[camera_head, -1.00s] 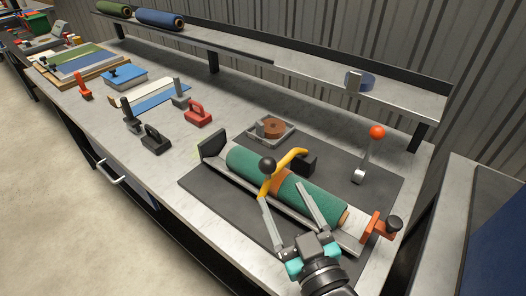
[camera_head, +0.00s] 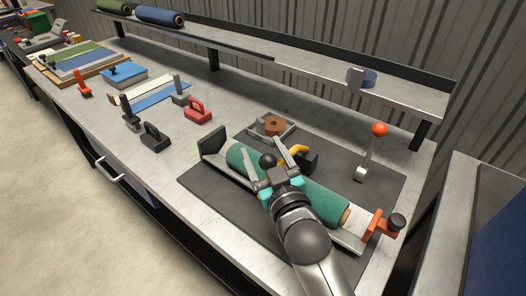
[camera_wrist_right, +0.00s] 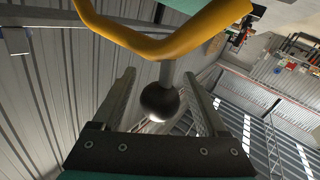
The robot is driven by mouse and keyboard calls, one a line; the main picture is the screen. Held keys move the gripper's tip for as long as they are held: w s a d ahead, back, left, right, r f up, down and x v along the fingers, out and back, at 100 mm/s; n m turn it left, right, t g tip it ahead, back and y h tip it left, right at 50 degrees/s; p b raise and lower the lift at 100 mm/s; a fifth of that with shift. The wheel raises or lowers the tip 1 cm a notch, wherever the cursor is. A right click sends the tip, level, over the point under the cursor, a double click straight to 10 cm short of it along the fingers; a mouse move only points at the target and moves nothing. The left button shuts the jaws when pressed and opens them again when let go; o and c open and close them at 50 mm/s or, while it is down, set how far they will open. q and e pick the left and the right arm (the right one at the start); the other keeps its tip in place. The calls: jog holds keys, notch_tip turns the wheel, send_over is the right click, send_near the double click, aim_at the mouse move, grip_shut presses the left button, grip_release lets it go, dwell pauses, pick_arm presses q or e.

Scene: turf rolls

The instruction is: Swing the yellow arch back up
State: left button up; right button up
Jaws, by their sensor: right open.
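The yellow arch (camera_head: 299,150) lies over the green turf roll (camera_head: 328,203) in the cradle, and my right arm hides much of it. Its black ball knob (camera_head: 267,160) sits between the fingers of my right gripper (camera_head: 263,149). In the right wrist view the arch (camera_wrist_right: 165,44) crosses the top, and the knob (camera_wrist_right: 159,102) hangs on a short grey stem between the two open fingers (camera_wrist_right: 161,85). Gaps show on both sides of the knob. My left gripper is not in view.
A tray with a brown roll (camera_head: 273,125) sits behind the cradle. Trowels and a red-handled tool (camera_head: 198,111) lie to the left.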

jog(key=shift+w, duration=0.15)
grip_shut()
dwell(0.6)
dwell(0.9)
